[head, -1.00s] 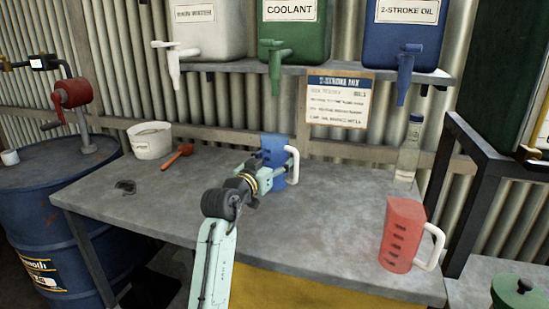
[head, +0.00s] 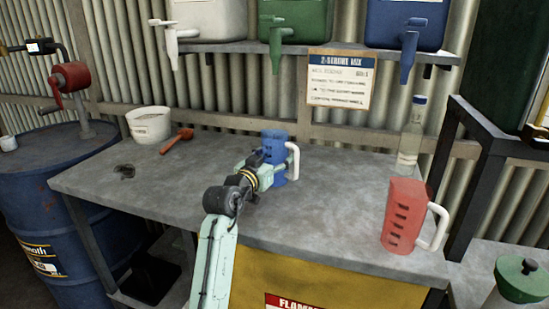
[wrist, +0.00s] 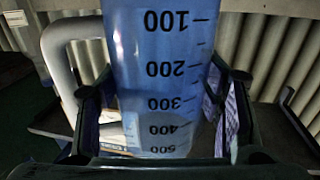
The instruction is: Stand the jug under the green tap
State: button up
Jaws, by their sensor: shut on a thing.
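My gripper (head: 270,172) is shut on a blue measuring jug (head: 274,146) with a white handle on its right. The jug is upright above or on the workbench; whether its base touches is hard to tell. In the wrist view the jug (wrist: 165,60) fills the middle, its scale upside down, with a finger on each side. The green tap (head: 276,55) hangs from the green coolant tank (head: 292,18) on the shelf. In the head view it is above the jug, with a clear gap; their depth offset is unclear.
A red jug (head: 402,215) stands at the bench's right, with a clear bottle (head: 411,140) behind. A white tub (head: 149,127) and red scoop (head: 177,141) lie at the left. White (head: 171,45) and blue (head: 409,55) taps flank the green one. The grey bench (head: 320,215) is mostly clear.

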jog(key=shift+f+b, duration=0.4)
jog(key=shift+f, duration=0.1)
jog(key=shift+d+f+b, duration=0.1)
jog(key=shift+f+b, duration=0.35)
jog(key=shift+f, duration=0.3)
jog(key=o, duration=1.3)
jog(key=shift+c, duration=0.2)
jog(key=shift+s, duration=0.1)
jog(key=v, duration=0.8)
jog(key=r+v, duration=0.1)
jog(key=v, duration=0.3)
jog(key=shift+r, duration=0.1)
jog(key=shift+s+a+r, duration=0.1)
jog(key=shift+a+r, duration=0.05)
jog(key=shift+a, duration=0.1)
